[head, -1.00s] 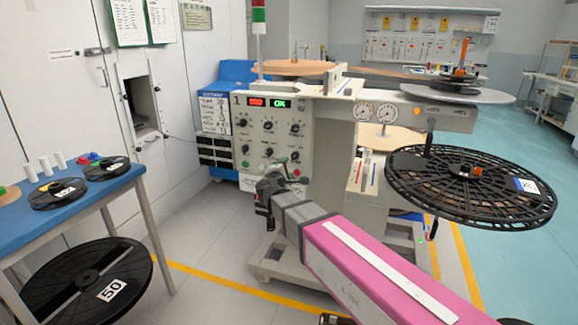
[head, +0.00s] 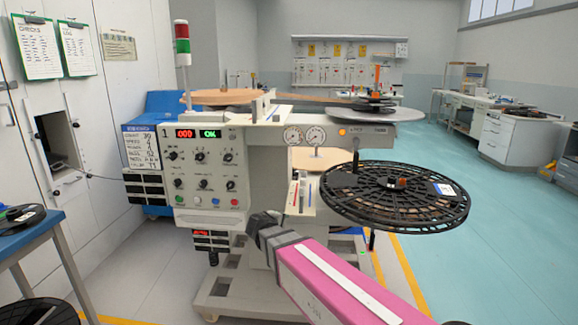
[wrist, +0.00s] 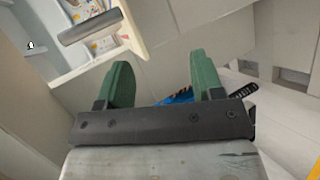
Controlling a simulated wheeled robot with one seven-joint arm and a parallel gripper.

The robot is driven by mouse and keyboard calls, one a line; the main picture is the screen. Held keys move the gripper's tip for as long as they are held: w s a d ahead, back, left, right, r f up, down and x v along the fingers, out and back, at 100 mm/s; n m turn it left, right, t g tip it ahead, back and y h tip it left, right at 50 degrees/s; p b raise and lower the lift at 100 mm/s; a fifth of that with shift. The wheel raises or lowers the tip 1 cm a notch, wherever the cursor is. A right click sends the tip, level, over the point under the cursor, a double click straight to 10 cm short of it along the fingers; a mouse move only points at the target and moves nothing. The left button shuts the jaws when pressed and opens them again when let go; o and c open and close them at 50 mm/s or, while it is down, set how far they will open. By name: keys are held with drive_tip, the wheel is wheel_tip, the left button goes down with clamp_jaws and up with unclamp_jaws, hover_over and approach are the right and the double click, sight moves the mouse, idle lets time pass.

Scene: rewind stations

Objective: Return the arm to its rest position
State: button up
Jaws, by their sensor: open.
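My gripper (wrist: 162,82) shows in the wrist view with its two green fingers well apart and nothing held between them. A blue shape (wrist: 178,98) shows beyond the fingers, partly hidden by the gripper body. In the head view my pink arm reaches in from the lower right, its dark wrist end in front of the rewind machine (head: 262,140); the fingers cannot be made out there. I cannot tell whether the arm touches the machine.
A large black reel (head: 350,207) sits on the machine's right side, just above my arm. A blue table (head: 28,240) with a reel on it stands at the left. Open floor (head: 500,240) lies to the right.

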drive_tip(key=s+d+f+m+g+y, duration=0.3)
drive_tip(key=s+d+f+m+g, duration=0.2)
drive_tip(key=d, duration=0.6)
drive_tip(key=s+d+f+m+g+y, duration=0.3)
drive_tip(key=s+d+f+m+g, duration=0.3)
drive_tip(key=s+d+f, duration=0.3)
drive_tip(key=s+d+m, duration=0.1)
drive_tip(key=d, duration=0.2)
drive_tip(key=shift+s+f, duration=0.15)
drive_tip(key=shift+s, duration=0.25)
drive_tip(key=shift+a, duration=0.15)
